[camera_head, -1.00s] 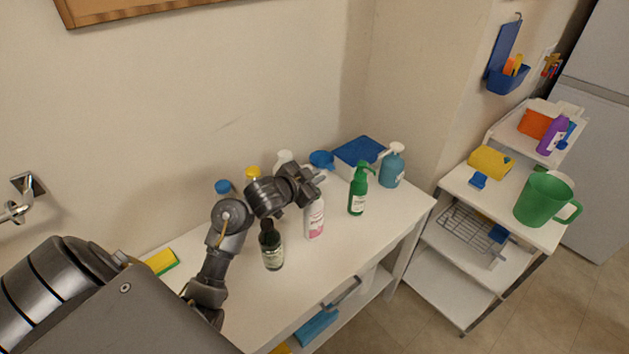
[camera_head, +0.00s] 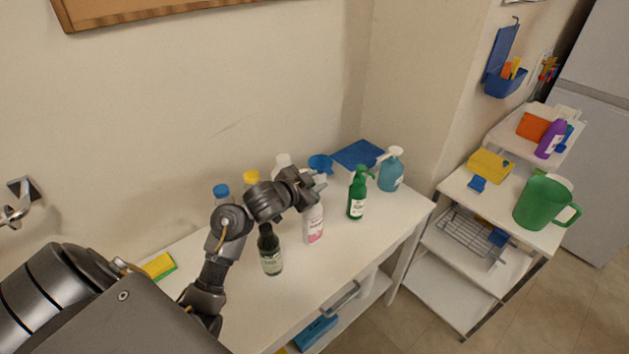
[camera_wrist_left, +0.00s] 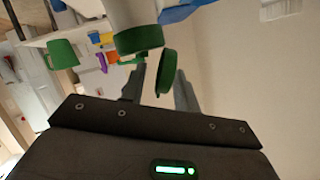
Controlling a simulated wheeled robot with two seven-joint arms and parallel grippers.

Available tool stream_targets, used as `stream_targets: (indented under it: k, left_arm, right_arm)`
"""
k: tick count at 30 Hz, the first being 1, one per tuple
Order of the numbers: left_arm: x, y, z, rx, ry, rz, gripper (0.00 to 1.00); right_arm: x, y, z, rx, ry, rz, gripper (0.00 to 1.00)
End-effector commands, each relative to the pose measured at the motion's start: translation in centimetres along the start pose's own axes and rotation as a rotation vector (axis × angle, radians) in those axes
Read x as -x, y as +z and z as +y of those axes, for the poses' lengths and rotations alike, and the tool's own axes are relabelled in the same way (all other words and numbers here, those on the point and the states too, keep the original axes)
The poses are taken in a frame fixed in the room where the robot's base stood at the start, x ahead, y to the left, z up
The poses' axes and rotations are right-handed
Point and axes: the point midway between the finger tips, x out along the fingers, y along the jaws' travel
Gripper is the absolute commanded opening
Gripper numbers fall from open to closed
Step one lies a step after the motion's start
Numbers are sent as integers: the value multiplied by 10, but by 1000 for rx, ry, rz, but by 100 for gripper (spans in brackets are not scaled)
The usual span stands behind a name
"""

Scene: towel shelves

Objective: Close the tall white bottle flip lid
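The tall white bottle with a pink label (camera_head: 314,224) stands upright on the white table. My left gripper (camera_head: 316,184) is right at its top and hides its cap in the head view. The left wrist view shows a white bottle (camera_wrist_left: 125,12) close up with a green cap rim (camera_wrist_left: 139,39). A round green lid (camera_wrist_left: 166,72) stands tilted open beside that rim. My left gripper's fingers (camera_wrist_left: 158,90) are apart, with the lid in front of the gap between them. I cannot tell if a finger touches it. My right gripper is not in view.
A dark bottle (camera_head: 270,252) stands to the left and a green spray bottle (camera_head: 357,196) to the right. A teal pump bottle (camera_head: 391,170) is farther right. Blue-capped and yellow-capped bottles stand behind my arm. The table front (camera_head: 320,270) is clear.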

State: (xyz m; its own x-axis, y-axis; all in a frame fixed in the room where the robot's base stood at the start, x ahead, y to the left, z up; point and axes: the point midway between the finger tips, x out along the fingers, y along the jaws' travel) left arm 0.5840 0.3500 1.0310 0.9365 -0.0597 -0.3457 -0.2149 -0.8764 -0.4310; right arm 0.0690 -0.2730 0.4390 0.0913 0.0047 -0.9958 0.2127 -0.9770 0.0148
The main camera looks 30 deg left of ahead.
Motion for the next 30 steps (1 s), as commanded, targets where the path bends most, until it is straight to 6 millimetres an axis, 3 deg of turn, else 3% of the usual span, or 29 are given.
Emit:
stream_targets:
  k: [5, 9, 20, 30]
  left_arm:
    - [6, -14, -8, 0, 0, 0, 31]
    - [14, -35, -18, -2, 0, 0, 31]
    - [77, -87, -10, 0, 2, 0, 31]
    - [136, -103, 24, 1, 1, 0, 31]
  right_arm:
    - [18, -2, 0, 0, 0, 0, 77]
    - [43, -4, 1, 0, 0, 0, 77]
    - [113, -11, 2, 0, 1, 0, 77]
    - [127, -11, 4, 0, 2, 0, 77]
